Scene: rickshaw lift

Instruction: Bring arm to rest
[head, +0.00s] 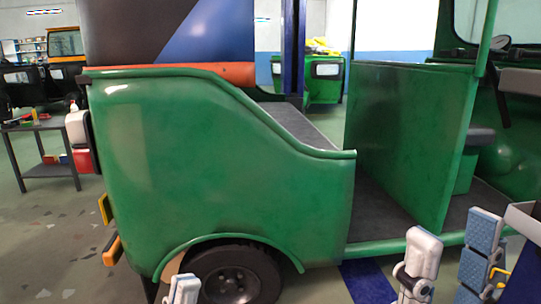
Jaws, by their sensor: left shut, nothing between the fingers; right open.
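My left gripper (183,290) shows only as a small white and blue-grey tip at the bottom edge, in front of the rickshaw's rear wheel. It is shut with nothing visible in it; the rest is below the picture. My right gripper (453,229) is at the bottom right, its pale fingers apart and empty. It is in front of the sill of the green rickshaw (230,165). The rickshaw stands side-on and fills most of the view. Whether either gripper touches it cannot be told.
The rear wheel (232,283) is partly cut off at the bottom. A dark blue post (293,50) stands behind the rickshaw. A small dark table (45,170) with tools is at the left. Another green vehicle (325,80) is in the background. Open floor shows at lower left.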

